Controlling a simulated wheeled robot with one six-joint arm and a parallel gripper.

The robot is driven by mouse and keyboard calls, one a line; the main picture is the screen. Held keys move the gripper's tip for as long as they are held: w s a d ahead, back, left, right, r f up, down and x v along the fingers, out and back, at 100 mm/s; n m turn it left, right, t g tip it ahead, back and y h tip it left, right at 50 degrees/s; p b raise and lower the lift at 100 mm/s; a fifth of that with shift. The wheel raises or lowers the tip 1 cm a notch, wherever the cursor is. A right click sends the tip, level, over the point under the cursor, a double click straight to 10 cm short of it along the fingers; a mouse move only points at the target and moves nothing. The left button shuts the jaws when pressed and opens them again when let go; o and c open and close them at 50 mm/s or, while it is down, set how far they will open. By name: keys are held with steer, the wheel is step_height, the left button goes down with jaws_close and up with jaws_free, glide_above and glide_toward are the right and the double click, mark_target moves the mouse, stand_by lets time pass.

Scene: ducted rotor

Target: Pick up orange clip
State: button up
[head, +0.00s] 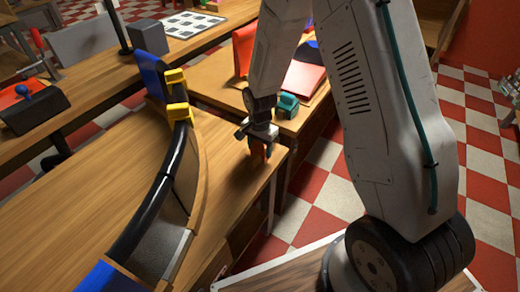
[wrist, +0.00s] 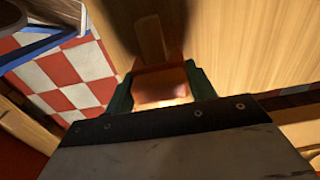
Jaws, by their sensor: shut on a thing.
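The orange clip (head: 259,152) is at the tip of my gripper (head: 262,136), near the right edge of the wooden table in the head view. My gripper is shut on it. In the wrist view the clip (wrist: 158,70) shows as a dark orange bar between the two green fingers of my gripper (wrist: 160,88). Much of the clip is hidden by the fingers and by shadow. I cannot tell whether it touches the table top.
A curved black duct section (head: 172,165) with yellow clips (head: 177,112) stands left of my gripper. A teal piece (head: 287,105) lies on the bench behind, near a red item (head: 303,80). Bare table top (head: 80,190) lies left of the duct. Checkered floor (head: 318,185) is at the right.

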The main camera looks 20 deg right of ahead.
mark_target(260, 145)
steer(key=shift+r, duration=0.1)
steer(key=shift+r, duration=0.65)
steer(key=shift+s+r, duration=0.25)
steer(key=shift+r, duration=0.9)
steer(key=s+a+r, duration=0.1)
steer(key=s+a, duration=0.2)
steer(key=s, duration=1.2)
steer(key=shift+s+d+r, duration=0.1)
steer(key=shift+d+r, duration=0.05)
steer(key=shift+r, duration=1.15)
steer(key=shift+s+d+r, duration=0.1)
steer(key=shift+r, duration=1.2)
steer(key=shift+w, duration=0.1)
